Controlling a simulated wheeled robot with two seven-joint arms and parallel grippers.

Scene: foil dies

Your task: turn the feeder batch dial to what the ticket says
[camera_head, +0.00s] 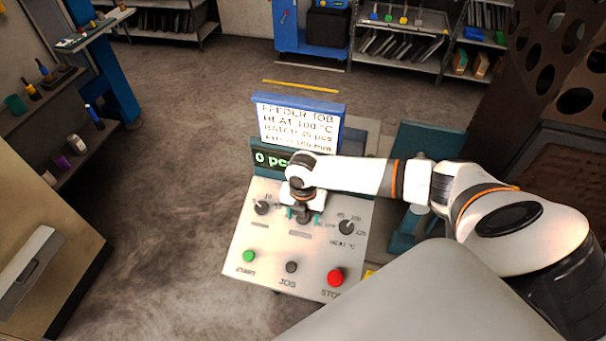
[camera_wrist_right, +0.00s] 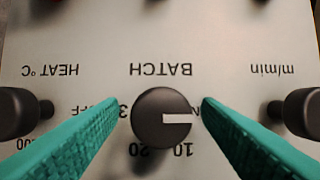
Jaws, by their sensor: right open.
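The batch dial (camera_wrist_right: 161,118) is a dark round knob on the light feeder panel (camera_head: 262,228). It sits between the two teal fingers of my right gripper (camera_wrist_right: 160,122), which are open on either side of it. The dial's white mark points right in the wrist view, toward a label partly hidden by a finger. The inverted labels include 20, 10 and a partly hidden 3. In the head view my right gripper (camera_head: 303,214) covers the dial. The ticket (camera_head: 299,127) reads heat 100 °C; its batch number is too blurred to read surely. My left gripper is out of view.
A green display (camera_head: 266,159) shows 0 pcs, partly covered by my arm. The heat knob (camera_head: 347,227) and another knob (camera_head: 262,208) flank the dial. Below are green (camera_head: 249,256), dark (camera_head: 291,267) and red (camera_head: 335,277) buttons. Shelves stand left and behind; floor left is clear.

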